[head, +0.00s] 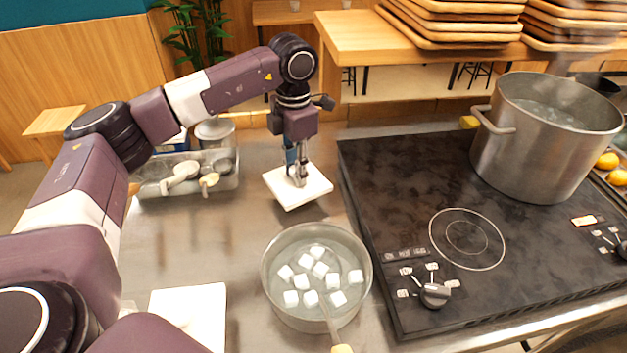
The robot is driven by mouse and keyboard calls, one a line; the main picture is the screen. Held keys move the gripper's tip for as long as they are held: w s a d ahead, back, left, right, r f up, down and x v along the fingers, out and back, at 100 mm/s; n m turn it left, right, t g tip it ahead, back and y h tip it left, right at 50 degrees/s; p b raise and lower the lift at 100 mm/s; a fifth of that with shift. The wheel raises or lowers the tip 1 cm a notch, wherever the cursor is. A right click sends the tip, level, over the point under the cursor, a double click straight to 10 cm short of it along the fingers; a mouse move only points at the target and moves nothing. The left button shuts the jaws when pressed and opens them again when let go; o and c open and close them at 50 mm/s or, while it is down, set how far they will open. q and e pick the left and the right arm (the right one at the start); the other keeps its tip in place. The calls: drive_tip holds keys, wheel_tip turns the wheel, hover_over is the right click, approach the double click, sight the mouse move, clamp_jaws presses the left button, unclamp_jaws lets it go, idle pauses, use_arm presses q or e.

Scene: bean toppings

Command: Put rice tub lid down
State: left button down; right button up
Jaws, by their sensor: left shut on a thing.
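The rice tub lid (277,185) is a flat white square at the middle of the steel counter, left of the black cooktop. My left gripper (298,180) points down over the middle of the lid and is shut on it; the fingers hide the gripped part. The lid looks roughly level, at or just above the counter; I cannot tell whether it touches. Another white square thing (200,305) shows at the lower left, partly hidden by my arm; I cannot tell whether it is the rice tub. My right gripper is not in view.
A pot with white cubes (268,285) stands in front of the lid. A metal tray (228,183) with scoops is to its left. The black cooktop (400,175) bears a large steel pot (515,155). The counter (225,235) between tray and cube pot is clear.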

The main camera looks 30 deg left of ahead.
sight(313, 178)
use_arm(q)
wheel_tip(313, 178, down, 3)
drive_tip(key=shift+d+r, duration=0.1)
drive_tip(key=w+d+p, duration=0.1)
drive_tip(key=w+d, duration=0.1)
drive_tip(key=d, duration=0.1)
drive_tip(key=shift+w+p, duration=0.15)
drive_tip(key=shift+p, duration=0.2)
drive_tip(key=shift+d+f, duration=0.1)
drive_tip(key=shift+f, duration=0.5)
drive_tip(key=shift+f, duration=0.1)
drive_tip(key=shift+f, duration=0.15)
drive_tip(key=c, duration=1.7)
unclamp_jaws()
drive_tip(key=shift+o, duration=0.2)
